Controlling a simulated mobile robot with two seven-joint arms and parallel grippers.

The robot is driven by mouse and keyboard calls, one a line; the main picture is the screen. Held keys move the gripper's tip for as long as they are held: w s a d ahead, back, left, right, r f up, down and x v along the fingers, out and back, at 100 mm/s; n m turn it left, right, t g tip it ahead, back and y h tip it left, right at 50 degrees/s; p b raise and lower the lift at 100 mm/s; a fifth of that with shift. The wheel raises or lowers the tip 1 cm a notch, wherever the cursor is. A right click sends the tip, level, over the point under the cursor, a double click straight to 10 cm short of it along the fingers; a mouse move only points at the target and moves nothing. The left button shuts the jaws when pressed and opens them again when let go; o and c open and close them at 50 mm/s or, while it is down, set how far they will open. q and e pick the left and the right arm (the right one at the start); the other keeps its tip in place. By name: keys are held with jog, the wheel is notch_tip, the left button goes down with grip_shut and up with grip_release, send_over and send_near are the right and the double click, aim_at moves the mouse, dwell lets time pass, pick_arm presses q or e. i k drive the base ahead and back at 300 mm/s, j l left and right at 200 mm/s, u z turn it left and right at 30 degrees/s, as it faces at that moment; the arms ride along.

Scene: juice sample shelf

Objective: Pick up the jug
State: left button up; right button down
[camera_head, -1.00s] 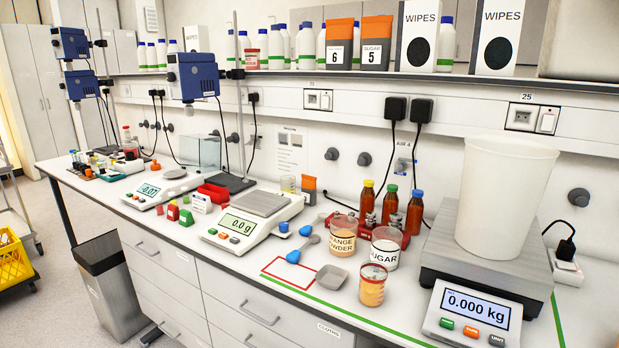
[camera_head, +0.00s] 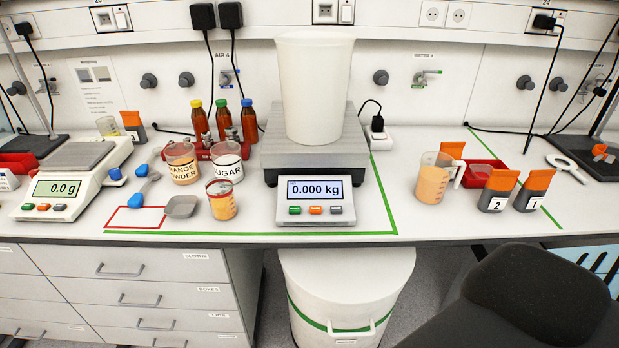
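A clear jug (camera_head: 433,184) holding orange contents stands upright on the bench, right of the large scale, with its handle pointing right. Its handle side is close to a red tray (camera_head: 486,167) and an orange-topped pouch (camera_head: 452,150) behind it. Neither of my grippers is in the head view.
A tall white bucket (camera_head: 313,90) stands on the scale (camera_head: 315,201), which reads 0.000 kg. Pouches numbered 2 (camera_head: 497,191) and 1 (camera_head: 534,190) stand right of the jug. A white lidded bin (camera_head: 346,295) is under the bench. A dark rounded shape (camera_head: 535,290) fills the lower right.

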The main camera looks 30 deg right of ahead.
aim_at(436, 168)
jog(key=z, duration=1.85)
